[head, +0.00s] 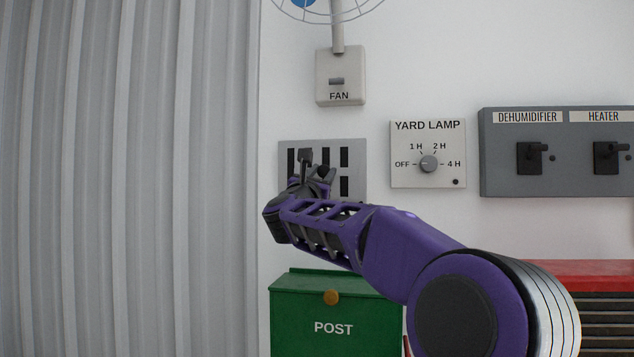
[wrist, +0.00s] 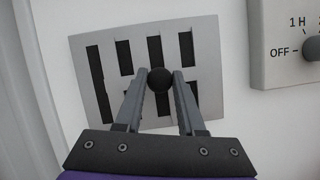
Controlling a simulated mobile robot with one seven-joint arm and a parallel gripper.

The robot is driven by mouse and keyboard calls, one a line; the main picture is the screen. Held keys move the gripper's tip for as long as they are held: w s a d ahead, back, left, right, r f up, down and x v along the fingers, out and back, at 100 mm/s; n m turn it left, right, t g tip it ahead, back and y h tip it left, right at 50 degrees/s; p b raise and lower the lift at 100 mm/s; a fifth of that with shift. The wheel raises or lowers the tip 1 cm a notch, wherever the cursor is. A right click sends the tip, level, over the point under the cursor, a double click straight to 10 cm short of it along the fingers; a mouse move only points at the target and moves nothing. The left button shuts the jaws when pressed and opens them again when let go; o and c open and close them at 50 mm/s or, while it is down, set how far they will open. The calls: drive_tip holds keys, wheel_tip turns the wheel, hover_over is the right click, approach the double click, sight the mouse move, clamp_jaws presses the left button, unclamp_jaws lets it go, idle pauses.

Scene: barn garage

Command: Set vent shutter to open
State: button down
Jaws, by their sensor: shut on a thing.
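The vent shutter is a light grey wall plate (head: 357,160) with several dark upright slots. It fills the middle of the wrist view (wrist: 207,70), looking tilted there. A dark lever (head: 305,156) stands out from the plate, left of its middle in the head view. In the wrist view its round black knob (wrist: 159,79) lies between my fingertips. My gripper (head: 308,179) is in front of the plate, shut on the knob; it also shows in the wrist view (wrist: 160,86). My arm and gripper hide the plate's lower part in the head view.
A fan switch box (head: 340,76) is above, and a yard lamp dial panel (head: 428,180) is right. Further right is a grey switch panel (head: 580,180). A green post box (head: 300,308) is below. Corrugated metal (head: 130,180) stands close on the left.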

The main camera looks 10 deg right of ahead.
drive_tip(key=shift+d, duration=0.2)
drive_tip(key=c, duration=0.5)
unclamp_jaws()
drive_tip(key=shift+s, duration=0.1)
drive_tip(key=shift+f, duration=0.1)
